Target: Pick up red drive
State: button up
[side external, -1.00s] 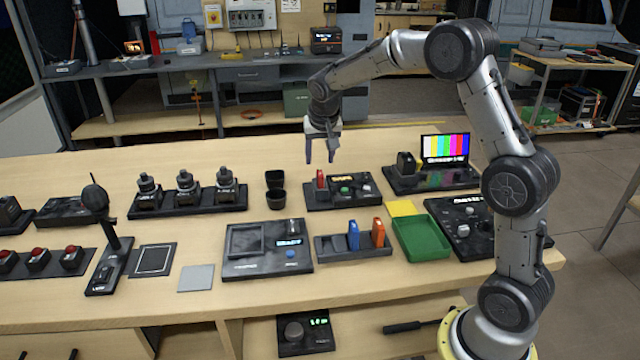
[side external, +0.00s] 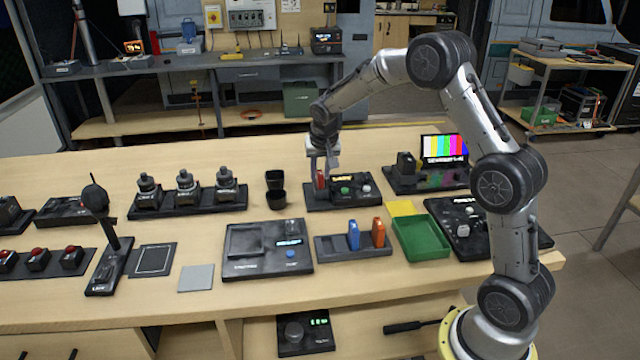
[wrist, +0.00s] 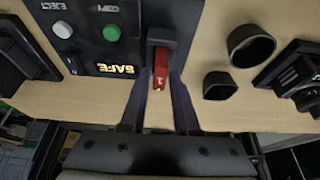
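The red drive (wrist: 159,70) stands upright in the slot at one end of a black station (wrist: 100,35) with a yellow SAFE display. In the side external view the red drive (side external: 320,179) is partly covered by my fingers. My gripper (side external: 321,183) points straight down over it. In the wrist view my gripper (wrist: 163,82) has one finger on each side of the drive, and the fingers look apart. Whether either finger touches the drive is hard to tell.
Two black cups (side external: 276,190) stand just left of the station. A rack (side external: 340,247) with a blue drive (side external: 353,235) and an orange drive (side external: 378,232) lies in front. A green tray (side external: 421,252) and yellow pad (side external: 400,208) are to its right. A colour-bar monitor (side external: 445,147) stands behind right.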

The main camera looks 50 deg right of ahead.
grip_shut()
jog(key=shift+r, duration=0.15)
